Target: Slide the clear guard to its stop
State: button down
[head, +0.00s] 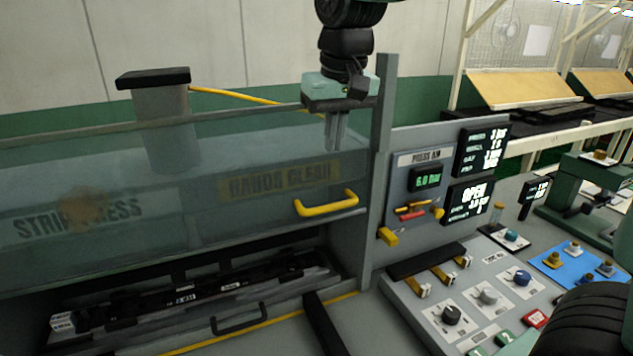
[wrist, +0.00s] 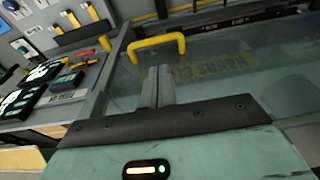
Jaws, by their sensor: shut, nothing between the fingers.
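The clear guard (head: 260,222) is a see-through panel across the front of the press, with a yellow handle (head: 326,203) near its lower right. Below its lower edge is an opening where a long black strip (head: 200,287) lies in the press. My gripper (head: 335,146) is shut and empty, above the handle near the guard's right end. In the wrist view, my gripper (wrist: 158,82) points toward the guard (wrist: 225,90), and the yellow handle (wrist: 157,46) is just beyond the fingertips, with a visible gap. I cannot tell whether the fingers touch the panel.
A grey post (head: 378,170) stands right of the guard. Beside it are a press air panel (head: 425,158) and a display (head: 468,201) reading OPEN. A control box (head: 465,300) with knobs is at lower right. A black-capped cylinder (head: 160,115) rises at left.

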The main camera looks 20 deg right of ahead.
aim_at(326, 206)
jog(key=f+p, duration=0.1)
jog(key=f, duration=0.3)
jog(key=w+f+p, duration=0.1)
jog(key=f+p, duration=0.1)
jog(key=f, duration=0.2)
jog(key=w+f+p, duration=0.1)
jog(key=f, duration=0.3)
jog(key=shift+w+f+p, duration=0.1)
jog(key=shift+f+p, duration=0.25)
jog(key=shift+p, duration=0.05)
jog(key=shift+f, duration=0.1)
